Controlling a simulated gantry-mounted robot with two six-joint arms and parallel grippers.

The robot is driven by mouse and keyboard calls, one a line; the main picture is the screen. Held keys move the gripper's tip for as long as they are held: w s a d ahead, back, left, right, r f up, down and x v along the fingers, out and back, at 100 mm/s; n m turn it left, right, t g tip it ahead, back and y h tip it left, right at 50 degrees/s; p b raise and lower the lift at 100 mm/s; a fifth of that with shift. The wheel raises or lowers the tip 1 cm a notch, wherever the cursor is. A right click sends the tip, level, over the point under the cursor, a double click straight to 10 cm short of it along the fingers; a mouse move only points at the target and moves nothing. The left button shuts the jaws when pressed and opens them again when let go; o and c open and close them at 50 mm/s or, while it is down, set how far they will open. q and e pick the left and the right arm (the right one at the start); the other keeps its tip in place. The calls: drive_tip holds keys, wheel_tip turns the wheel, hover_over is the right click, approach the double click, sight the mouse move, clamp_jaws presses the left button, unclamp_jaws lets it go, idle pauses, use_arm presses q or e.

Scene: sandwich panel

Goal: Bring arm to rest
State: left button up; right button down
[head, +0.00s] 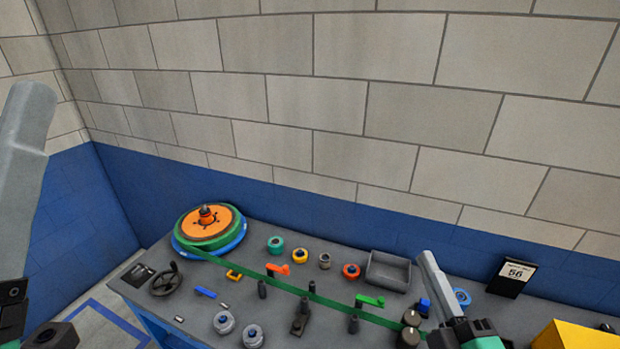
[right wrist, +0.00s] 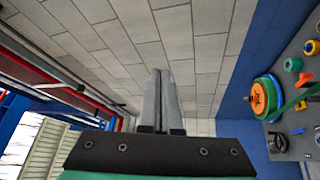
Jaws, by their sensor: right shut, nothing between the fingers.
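My right gripper (head: 430,262) is at the lower right of the head view, in front of the panel, its grey fingers pointing up. In the right wrist view its two fingers (right wrist: 161,75) lie together, shut with nothing between them. They point at the bare block wall. My left gripper (head: 27,100) stands at the left edge of the head view, close to the camera and pointing up. Only a grey finger shape and part of its black body show, so its opening cannot be told.
A grey panel (head: 262,301) runs along the blue-and-grey wall. It bears a green-orange reel (head: 207,222), a green strap, a handwheel (head: 167,281), knobs, rings and a grey bin (head: 388,270). A yellow box (head: 563,337) and a card marked 56 (head: 514,273) are at right.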

drive_tip(key=s+r+m+t, duration=0.2)
drive_tip(key=s+r+m, duration=0.25)
drive_tip(key=r, duration=0.45)
drive_tip(key=s+r+m+t, duration=0.3)
drive_tip(key=s+r+m, duration=0.15)
drive_tip(key=r, duration=0.45)
drive_tip(key=s+r+m+t, duration=0.25)
drive_tip(key=r+m, duration=0.25)
drive_tip(key=r, duration=0.4)
wheel_tip(320, 180, up, 13)
drive_tip(key=m+p, duration=0.1)
drive_tip(key=p, duration=1.2)
drive_tip(key=shift+s+a+g, duration=0.25)
drive_tip(key=shift+a+g, duration=0.1)
drive_tip(key=shift+a, duration=0.05)
drive_tip(key=shift+f, duration=0.1)
